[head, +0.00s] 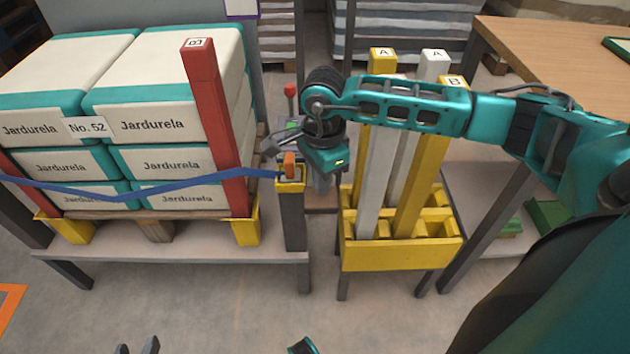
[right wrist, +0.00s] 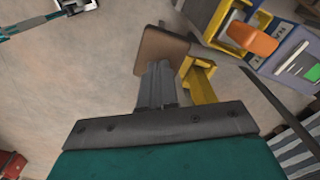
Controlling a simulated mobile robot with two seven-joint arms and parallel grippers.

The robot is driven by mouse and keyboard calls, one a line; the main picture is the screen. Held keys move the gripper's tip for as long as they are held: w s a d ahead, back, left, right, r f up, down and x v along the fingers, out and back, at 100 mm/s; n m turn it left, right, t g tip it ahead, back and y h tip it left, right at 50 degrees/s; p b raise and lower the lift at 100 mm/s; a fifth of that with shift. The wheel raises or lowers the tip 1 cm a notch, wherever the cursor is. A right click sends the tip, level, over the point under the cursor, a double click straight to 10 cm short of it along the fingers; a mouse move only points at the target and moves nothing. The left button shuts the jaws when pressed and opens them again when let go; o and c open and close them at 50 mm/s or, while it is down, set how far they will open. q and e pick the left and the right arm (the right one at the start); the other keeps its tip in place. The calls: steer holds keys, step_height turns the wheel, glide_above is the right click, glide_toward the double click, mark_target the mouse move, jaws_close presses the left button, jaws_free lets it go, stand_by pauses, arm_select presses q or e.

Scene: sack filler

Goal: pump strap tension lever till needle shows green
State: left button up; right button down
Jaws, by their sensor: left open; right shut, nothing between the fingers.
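The blue strap (head: 110,198) crosses the front of the sack stack and runs to the tensioner on a dark post (head: 292,220). The tensioner has an orange part (head: 290,163), also in the right wrist view (right wrist: 250,38). A pale gauge plate with a green patch (right wrist: 312,72) is cut by the frame edge; I cannot read its needle. A red-knobbed lever (head: 291,90) stands behind. My right gripper (head: 325,188) points down just right of the tensioner, shut and empty, apart from the lever; its fingers show in the wrist view (right wrist: 160,85). My left gripper (head: 136,350) is open at the bottom edge.
White sacks (head: 165,165) stand on a pallet between red posts (head: 210,115). A yellow rack (head: 400,255) holding tall yellow and white posts stands right of the tensioner, under my right arm. A wooden-topped table (head: 550,50) is at upper right. Floor in front is clear.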

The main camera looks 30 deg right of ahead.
mark_target(321, 198)
stand_by(0.4)
step_height(321, 198, down, 5)
steer(key=b, duration=0.4)
steer(key=shift+f, duration=2.05)
arm_select(q)
step_height(321, 198, down, 4)
steer(key=shift+f, duration=0.15)
arm_select(e)
steer(key=shift+r, duration=0.35)
step_height(321, 198, up, 9)
steer(key=p, duration=0.6)
steer(key=shift+f+p, duration=0.2)
steer(key=shift+p, duration=0.1)
arm_select(q)
steer(key=r, duration=0.5)
steer(key=shift+s+a+r, duration=0.15)
steer(key=shift+a+r, duration=0.05)
steer(key=shift+a, duration=0.15)
arm_select(e)
steer(key=shift+f, duration=0.15)
